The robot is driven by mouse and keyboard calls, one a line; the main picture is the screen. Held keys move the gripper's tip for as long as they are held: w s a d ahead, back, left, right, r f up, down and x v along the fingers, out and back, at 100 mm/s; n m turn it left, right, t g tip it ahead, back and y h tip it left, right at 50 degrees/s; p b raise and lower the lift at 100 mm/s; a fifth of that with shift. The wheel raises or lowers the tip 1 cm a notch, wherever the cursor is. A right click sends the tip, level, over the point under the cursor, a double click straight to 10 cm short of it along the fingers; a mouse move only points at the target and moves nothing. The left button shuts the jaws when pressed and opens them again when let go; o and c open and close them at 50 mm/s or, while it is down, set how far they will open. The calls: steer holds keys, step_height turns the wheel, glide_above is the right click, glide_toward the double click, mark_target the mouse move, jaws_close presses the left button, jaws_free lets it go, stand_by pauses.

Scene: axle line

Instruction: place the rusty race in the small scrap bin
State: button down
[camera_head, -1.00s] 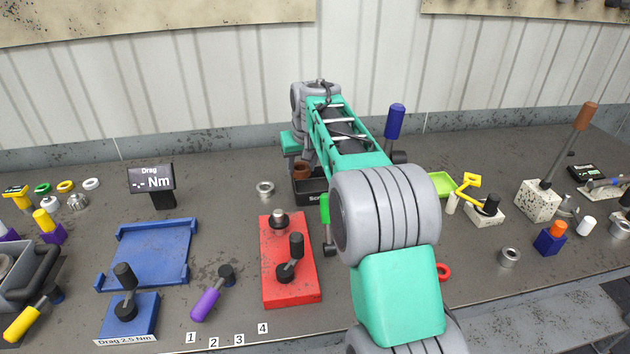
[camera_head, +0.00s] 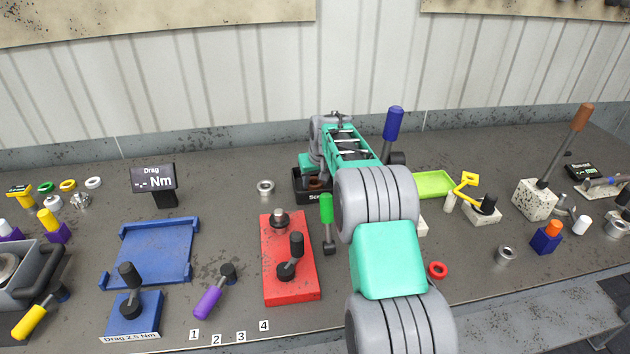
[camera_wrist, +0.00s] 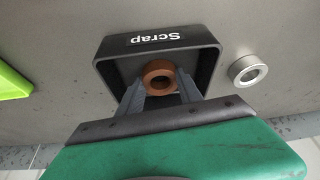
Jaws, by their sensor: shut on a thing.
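The rusty race (camera_wrist: 159,70) is a brown ring between the two fingers of my gripper (camera_wrist: 160,84) in the wrist view. My gripper is shut on it. The small scrap bin (camera_wrist: 118,44) is a black open box marked "Scrap", and the race shows within its opening. In the head view the bin (camera_head: 300,194) stands at the back middle of the bench, partly behind my arm. The race (camera_head: 316,183) shows just at the bin's rim there. Whether it touches the bin floor I cannot tell.
A steel ring (camera_wrist: 248,70) lies beside the bin, also seen in the head view (camera_head: 265,187). A lime tray (camera_head: 434,184) is to the right. A green-handled tool (camera_head: 327,212) and a red fixture (camera_head: 279,286) stand in front of the bin.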

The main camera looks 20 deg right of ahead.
steer(key=c, duration=0.8)
jaws_free()
steer(key=shift+f, duration=0.15)
steer(key=shift+r, duration=0.35)
steer(key=b+v, duration=0.1)
steer(key=v, duration=1)
steer(key=shift+s+r, duration=0.15)
steer(key=shift+r, duration=0.15)
